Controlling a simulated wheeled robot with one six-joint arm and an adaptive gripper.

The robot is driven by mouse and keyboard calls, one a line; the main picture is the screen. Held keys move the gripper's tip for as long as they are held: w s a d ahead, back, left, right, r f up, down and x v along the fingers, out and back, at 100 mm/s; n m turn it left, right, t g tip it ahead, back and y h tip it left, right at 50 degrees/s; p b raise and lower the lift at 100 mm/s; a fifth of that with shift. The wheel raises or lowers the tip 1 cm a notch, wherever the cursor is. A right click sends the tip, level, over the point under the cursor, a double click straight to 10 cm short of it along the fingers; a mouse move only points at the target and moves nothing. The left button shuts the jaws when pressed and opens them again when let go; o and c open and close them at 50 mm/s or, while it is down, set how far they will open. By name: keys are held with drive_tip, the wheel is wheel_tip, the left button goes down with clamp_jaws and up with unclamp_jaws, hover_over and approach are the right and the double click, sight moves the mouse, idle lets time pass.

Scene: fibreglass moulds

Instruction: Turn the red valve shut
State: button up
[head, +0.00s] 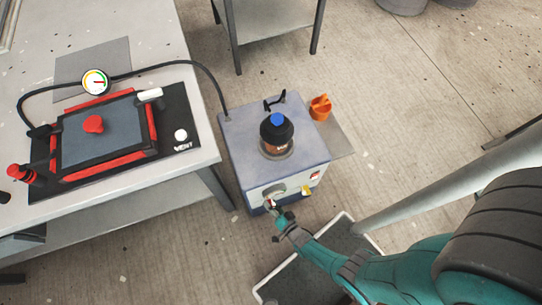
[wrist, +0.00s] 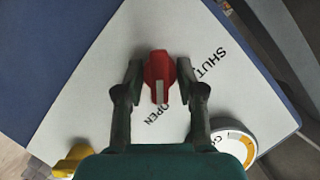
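The red valve (wrist: 158,68) is a small handle with a white stripe, on a pale panel (wrist: 80,85) marked SHUT and OPEN. Its striped end points down in the wrist view, at the word OPEN. My gripper (wrist: 160,72) has one finger on each side of the handle, very close to it. I cannot tell whether the fingers touch it. In the head view my gripper (head: 274,208) is at the front of a blue-grey box (head: 238,150), with a speck of the red valve (head: 267,203) at its tip.
A round dial (wrist: 236,143) and a yellow part (wrist: 72,160) flank the gripper on the panel. A dark bottle with a blue cap (head: 276,134) stands on the box. A bench with a red-framed mould (head: 146,118) is at left.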

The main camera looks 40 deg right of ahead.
drive_tip(key=c, duration=0.4)
drive_tip(key=shift+c, duration=0.2)
drive_tip(key=shift+a, duration=0.1)
drive_tip(key=n+g+h, duration=0.1)
drive_tip(key=n, duration=0.1)
drive_tip(key=shift+a+r+n, duration=0.1)
drive_tip(key=shift+n, duration=0.3)
drive_tip(key=n+h, duration=0.2)
drive_tip(key=shift+w+a+n+g, duration=0.1)
drive_tip(key=shift+n+g, duration=0.2)
drive_tip(key=n+h, duration=0.2)
drive_tip(key=n, duration=0.1)
drive_tip(key=shift+w+a+n+g, duration=0.1)
drive_tip(key=shift+a+n+g, duration=0.05)
drive_tip(key=shift+n+g, duration=0.2)
drive_tip(key=shift+n+h, duration=1.2)
drive_tip(key=shift+n, duration=0.05)
drive_tip(key=shift+n+h, duration=0.3)
drive_tip(key=shift+n, duration=0.1)
